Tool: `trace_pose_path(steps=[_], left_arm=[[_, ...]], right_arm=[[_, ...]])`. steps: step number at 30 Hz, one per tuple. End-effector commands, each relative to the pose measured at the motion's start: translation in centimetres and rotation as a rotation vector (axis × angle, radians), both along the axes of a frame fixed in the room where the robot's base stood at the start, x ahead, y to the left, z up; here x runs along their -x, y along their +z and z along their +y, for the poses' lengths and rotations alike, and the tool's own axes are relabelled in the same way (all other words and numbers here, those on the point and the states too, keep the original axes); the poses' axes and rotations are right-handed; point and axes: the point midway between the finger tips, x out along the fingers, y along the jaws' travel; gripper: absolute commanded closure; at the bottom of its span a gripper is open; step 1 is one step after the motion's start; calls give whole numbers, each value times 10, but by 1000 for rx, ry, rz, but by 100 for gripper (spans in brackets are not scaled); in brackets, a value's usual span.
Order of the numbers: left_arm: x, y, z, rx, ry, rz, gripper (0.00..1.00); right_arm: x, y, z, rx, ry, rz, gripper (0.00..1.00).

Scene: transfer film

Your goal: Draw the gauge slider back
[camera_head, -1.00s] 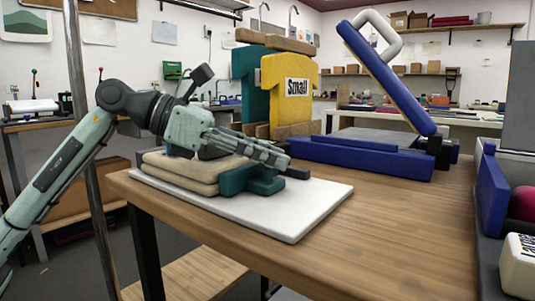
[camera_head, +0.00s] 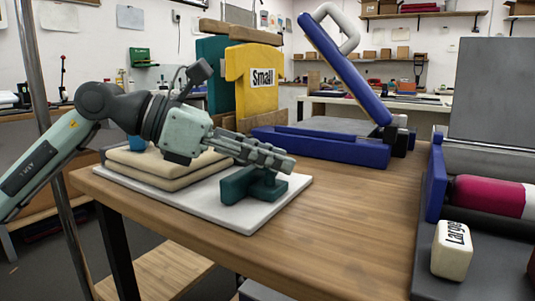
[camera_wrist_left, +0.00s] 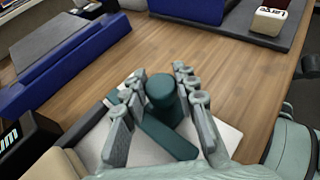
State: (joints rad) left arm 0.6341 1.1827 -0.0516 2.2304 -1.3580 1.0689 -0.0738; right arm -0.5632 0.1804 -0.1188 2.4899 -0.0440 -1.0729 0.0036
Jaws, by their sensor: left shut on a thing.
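The dark teal slider (camera_head: 240,190) sits on the white board (camera_head: 215,210) near the board's right end, apart from the beige stacked pads (camera_head: 160,170). My left gripper (camera_head: 285,160) reaches over it from the left. In the left wrist view, the slider's round teal knob (camera_wrist_left: 162,92) stands between the two fingers of my left gripper (camera_wrist_left: 158,75), which is shut on it. The teal bar (camera_wrist_left: 165,138) runs below the knob toward my wrist. Fingers hide part of the slider's top in the head view. My right gripper is not in view.
A blue hinged press (camera_head: 330,145) with a raised lid stands at the back. A yellow shirt-shaped board marked Small (camera_head: 255,90) is behind the pads. At right are a blue-edged tray (camera_head: 436,190), a magenta roll (camera_head: 485,196) and a block marked Large (camera_head: 452,255). The middle tabletop is bare.

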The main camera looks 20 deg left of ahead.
Motion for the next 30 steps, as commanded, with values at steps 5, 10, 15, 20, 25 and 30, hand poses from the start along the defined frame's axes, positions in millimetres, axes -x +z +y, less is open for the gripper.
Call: trace_pose_path(steps=[5, 10, 15, 20, 25, 30], left_arm=[[0, 0, 0, 0, -2, 1, 55], [0, 0, 0, 0, -1, 0, 50], [0, 0, 1, 1, 0, 1, 50], [5, 2, 8, 0, 3, 4, 50], [18, 11, 25, -3, 3, 5, 50], [33, 21, 44, 1, 2, 4, 50]], right_arm=[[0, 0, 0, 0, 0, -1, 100], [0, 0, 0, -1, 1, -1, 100], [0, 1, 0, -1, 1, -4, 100], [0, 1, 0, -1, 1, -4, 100], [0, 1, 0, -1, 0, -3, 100], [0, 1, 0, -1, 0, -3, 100]])
